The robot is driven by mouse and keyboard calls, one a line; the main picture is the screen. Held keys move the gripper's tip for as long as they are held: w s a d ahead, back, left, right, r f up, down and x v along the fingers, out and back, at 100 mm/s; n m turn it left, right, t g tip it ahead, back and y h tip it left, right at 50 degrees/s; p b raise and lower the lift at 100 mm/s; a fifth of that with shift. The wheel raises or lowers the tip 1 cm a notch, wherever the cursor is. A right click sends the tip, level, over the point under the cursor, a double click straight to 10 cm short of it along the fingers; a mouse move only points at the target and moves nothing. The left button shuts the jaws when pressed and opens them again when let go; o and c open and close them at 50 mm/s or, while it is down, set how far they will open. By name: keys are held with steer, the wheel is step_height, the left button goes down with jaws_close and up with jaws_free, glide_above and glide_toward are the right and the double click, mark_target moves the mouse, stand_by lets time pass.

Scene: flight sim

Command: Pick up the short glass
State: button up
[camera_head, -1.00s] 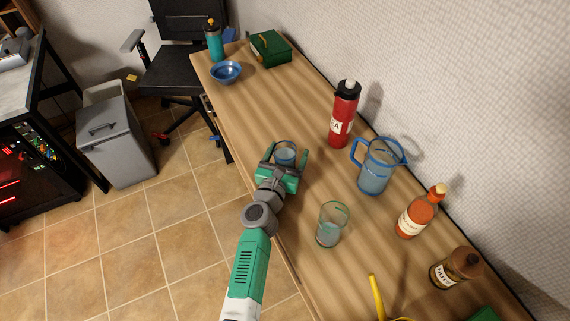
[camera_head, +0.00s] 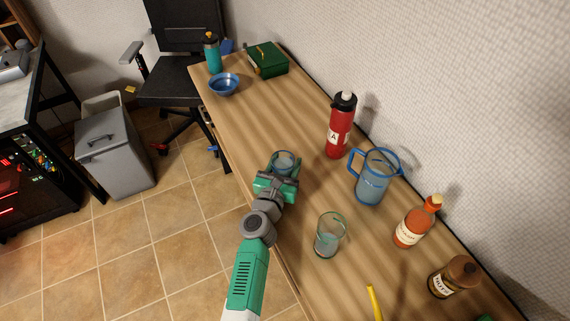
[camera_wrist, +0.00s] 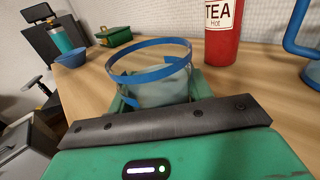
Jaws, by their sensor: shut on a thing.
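The short glass (camera_head: 284,158) is a clear tumbler with a blue rim, near the table's front edge. It stands between the fingers of my gripper (camera_head: 282,163), which is shut on it. In the wrist view the short glass (camera_wrist: 152,84) shows upright just beyond the green and black gripper body, which hides its lower part. I cannot tell whether its base touches the table.
A taller glass (camera_head: 329,236) stands close to the right of my arm. A blue bowl (camera_head: 223,86) and green box (camera_head: 268,60) are at the far end.

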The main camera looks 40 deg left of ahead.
mark_target(286, 154)
step_height(286, 154, up, 3)
steer(key=shift+r+p, duration=0.15)
steer(key=shift+p, duration=0.95)
steer(key=shift+s+d, duration=0.15)
steer(key=shift+s, duration=0.1)
steer(key=p+v, duration=0.1)
steer(key=v, duration=0.3)
steer(key=d+p+v, duration=0.1)
steer(key=v, duration=0.3)
steer(key=p+v, duration=0.1)
steer(key=v, duration=0.2)
steer(key=shift+s+d+r+p, duration=0.1)
steer(key=shift+d+r+p, duration=0.2)
steer(key=shift+d+p, duration=0.05)
steer(key=shift+v, duration=1.65)
